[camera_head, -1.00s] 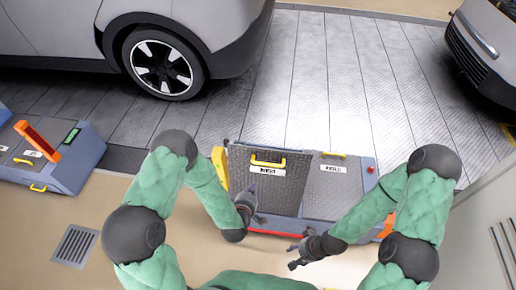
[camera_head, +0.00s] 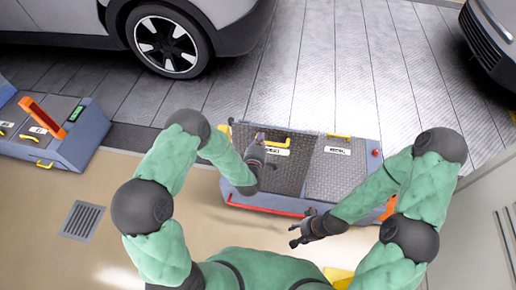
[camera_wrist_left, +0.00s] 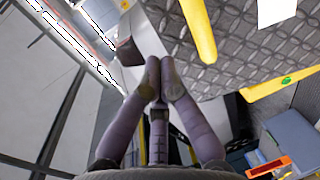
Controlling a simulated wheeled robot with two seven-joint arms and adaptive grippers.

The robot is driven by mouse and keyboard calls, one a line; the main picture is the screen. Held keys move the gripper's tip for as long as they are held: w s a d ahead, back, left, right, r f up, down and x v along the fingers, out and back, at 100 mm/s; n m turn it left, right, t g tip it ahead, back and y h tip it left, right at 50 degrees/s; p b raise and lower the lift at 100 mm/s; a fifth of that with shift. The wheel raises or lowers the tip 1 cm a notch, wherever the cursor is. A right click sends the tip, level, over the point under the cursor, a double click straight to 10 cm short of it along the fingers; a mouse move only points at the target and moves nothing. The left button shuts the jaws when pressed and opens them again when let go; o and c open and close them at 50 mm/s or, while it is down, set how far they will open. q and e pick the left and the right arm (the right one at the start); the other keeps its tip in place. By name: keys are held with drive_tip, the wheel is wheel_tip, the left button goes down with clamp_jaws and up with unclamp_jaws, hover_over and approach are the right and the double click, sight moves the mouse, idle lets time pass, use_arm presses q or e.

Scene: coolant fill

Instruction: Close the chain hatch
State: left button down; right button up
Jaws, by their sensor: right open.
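A low grey-blue cabinet (camera_head: 308,207) holds two tread-plate hatch lids side by side. The left lid (camera_head: 292,177) and the right lid (camera_head: 343,176) each have a white label, too small to read, and a yellow handle. I cannot tell which is the chain hatch or how far either lid is raised. The left lid's tread plate (camera_wrist_left: 240,52) and yellow handle (camera_wrist_left: 198,28) show close up in the left wrist view. My left gripper (camera_head: 260,138) is over the left lid, beside its handle; its fingertips (camera_wrist_left: 160,78) are together and empty. My right gripper (camera_head: 297,237) is open and empty before the cabinet.
Another console (camera_head: 62,133) with an orange upright part stands at the left. A floor grate (camera_head: 82,220) lies at the left. The floor before the cabinet is mostly clear.

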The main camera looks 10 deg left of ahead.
use_arm(q)
drive_tip(key=shift+w+f+b, duration=0.2)
drive_tip(key=shift+w, duration=0.75)
drive_tip(key=shift+w+f+b, duration=0.15)
drive_tip(key=shift+w, duration=0.75)
use_arm(e)
drive_tip(key=shift+f, duration=0.5)
use_arm(q)
drive_tip(key=shift+w, duration=0.1)
